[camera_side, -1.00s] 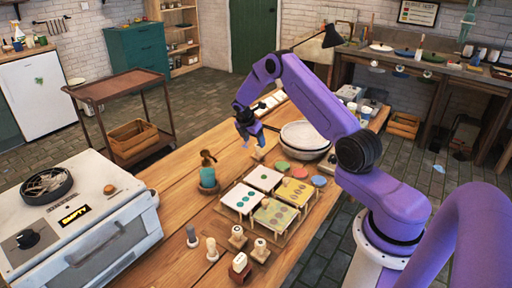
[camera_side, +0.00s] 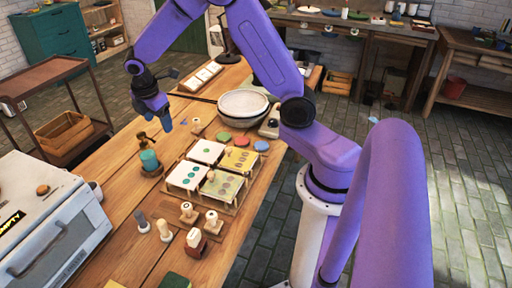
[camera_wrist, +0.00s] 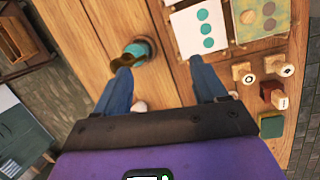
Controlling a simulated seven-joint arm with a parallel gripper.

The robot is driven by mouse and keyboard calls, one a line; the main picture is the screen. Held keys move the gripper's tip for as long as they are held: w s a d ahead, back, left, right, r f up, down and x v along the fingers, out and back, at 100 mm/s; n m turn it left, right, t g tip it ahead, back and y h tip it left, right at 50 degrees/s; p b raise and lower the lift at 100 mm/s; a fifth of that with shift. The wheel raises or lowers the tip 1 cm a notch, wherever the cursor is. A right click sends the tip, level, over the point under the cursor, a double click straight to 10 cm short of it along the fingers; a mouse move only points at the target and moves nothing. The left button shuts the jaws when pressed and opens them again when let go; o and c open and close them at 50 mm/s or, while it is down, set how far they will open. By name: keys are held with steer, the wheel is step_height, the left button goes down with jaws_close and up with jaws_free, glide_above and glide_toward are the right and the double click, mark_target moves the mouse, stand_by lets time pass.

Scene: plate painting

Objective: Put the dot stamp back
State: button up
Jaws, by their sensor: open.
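Wooden-based stamps stand at the front of the table. One has a dark ring mark on its top (camera_wrist: 249,78), another a diamond mark (camera_wrist: 287,71); they also show as a left stamp (camera_side: 187,212) and a right stamp (camera_side: 211,220) in the side view. A red-and-white stamp (camera_side: 195,243) stands nearer. I cannot tell for sure which is the dot stamp. My gripper (camera_wrist: 160,72) is open, its blue fingers wide apart with nothing held. In the side view my gripper (camera_side: 166,124) is above the table, near the pump bottle, away from the stamps.
The teal pump bottle (camera_side: 149,160) stands left of the plates. White plates, one with teal dots (camera_side: 185,176), and green plates (camera_side: 223,187) lie in a wooden rack. A bowl (camera_side: 243,104) sits behind.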

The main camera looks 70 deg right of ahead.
steer(key=s+a+r+m+y, duration=0.15)
steer(key=s+a, duration=0.25)
steer(key=s, duration=0.4)
steer(key=s+a+r, duration=0.2)
steer(key=s+a, duration=0.1)
steer(key=s, duration=0.5)
steer(key=s+a+r+m+y, duration=0.15)
steer(key=s+a, duration=0.25)
steer(key=s, duration=0.4)
steer(key=s+d+g, duration=0.1)
steer(key=s+d, duration=0.1)
steer(key=s, duration=0.8)
steer(key=shift+r, duration=0.35)
steer(key=shift+d, duration=0.1)
